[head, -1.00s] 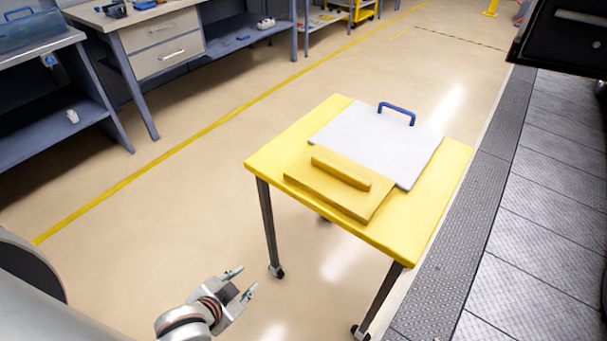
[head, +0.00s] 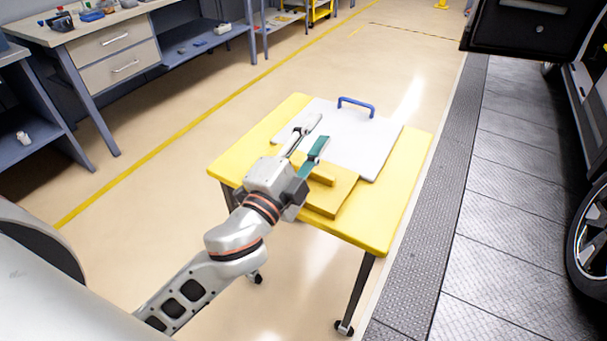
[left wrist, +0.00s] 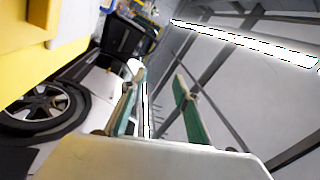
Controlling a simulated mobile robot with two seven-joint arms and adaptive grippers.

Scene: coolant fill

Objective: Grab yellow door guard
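The yellow door guard (head: 335,197), a flat yellow piece with a raised bar-shaped grip, lies on the near part of the yellow table (head: 380,228). My left gripper (head: 315,135) is over the table, its fingers across the guard's left part and hiding some of it. The fingers are apart with nothing between them. The left wrist view also shows the spread fingers of the left gripper (left wrist: 157,78) and a yellow surface at upper left; I cannot tell whether that is table or guard. My right gripper is not in view.
A white panel (head: 362,145) with a blue handle (head: 356,104) lies behind the guard on the table. Workbenches (head: 105,25) line the left; the floor between is clear.

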